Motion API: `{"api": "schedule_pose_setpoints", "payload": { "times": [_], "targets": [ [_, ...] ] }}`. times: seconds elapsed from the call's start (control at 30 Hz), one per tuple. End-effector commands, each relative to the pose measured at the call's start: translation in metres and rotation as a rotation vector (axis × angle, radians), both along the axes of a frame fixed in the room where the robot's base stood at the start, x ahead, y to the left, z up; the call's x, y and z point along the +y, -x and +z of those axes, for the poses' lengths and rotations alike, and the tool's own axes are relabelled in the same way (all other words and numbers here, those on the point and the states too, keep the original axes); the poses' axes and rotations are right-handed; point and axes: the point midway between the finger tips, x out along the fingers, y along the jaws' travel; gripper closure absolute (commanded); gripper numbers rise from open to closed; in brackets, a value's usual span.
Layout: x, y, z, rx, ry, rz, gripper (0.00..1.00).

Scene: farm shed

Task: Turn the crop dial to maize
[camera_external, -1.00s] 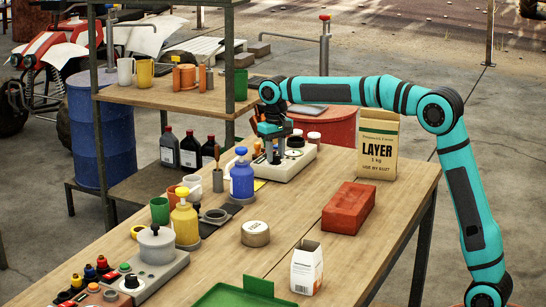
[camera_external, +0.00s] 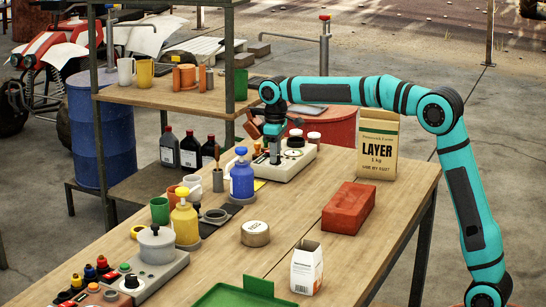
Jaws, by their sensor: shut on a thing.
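A cream-coloured control box (camera_external: 290,165) lies at the far part of the workbench. Dark round parts show on its top, right of my gripper. My gripper (camera_external: 275,158) points straight down over the left part of the box, with its fingertips at the box's top. It is shut on a knob there, which I take for the crop dial. The fingers hide the knob, and its marks are too small to read, so I cannot tell which crop it points to.
A blue pump bottle (camera_external: 242,181) stands just left of the box, with a yellow one (camera_external: 186,222) nearer. A paper LAYER bag (camera_external: 378,144) and a red brick (camera_external: 348,208) are to the right. A metal shelf (camera_external: 175,97) rises at left. Bare bench lies in front of the box.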

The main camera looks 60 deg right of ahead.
Motion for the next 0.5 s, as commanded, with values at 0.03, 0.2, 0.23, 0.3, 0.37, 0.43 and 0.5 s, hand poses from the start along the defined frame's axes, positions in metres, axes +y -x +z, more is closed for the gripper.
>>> {"api": "schedule_pose_setpoints", "payload": {
  "times": [0.03,0.2,0.23,0.3,0.37,0.43,0.5],
  "targets": [
    [0.0000,-0.0002,0.0006,-0.001,0.000,0.004,0.91],
    [0.0000,-0.0001,0.0006,-0.001,0.000,0.008,0.91],
    [-0.0001,-0.0001,0.0006,-0.001,0.000,0.008,0.91],
    [-0.0001,-0.0002,0.0006,-0.001,0.000,0.008,0.91],
    [-0.0001,-0.0002,0.0006,-0.001,0.000,0.008,0.91],
    [-0.0001,-0.0002,0.0006,-0.001,0.000,0.007,0.67],
    [-0.0001,-0.0002,0.0006,-0.001,0.000,0.007,0.53]
  ]
}}
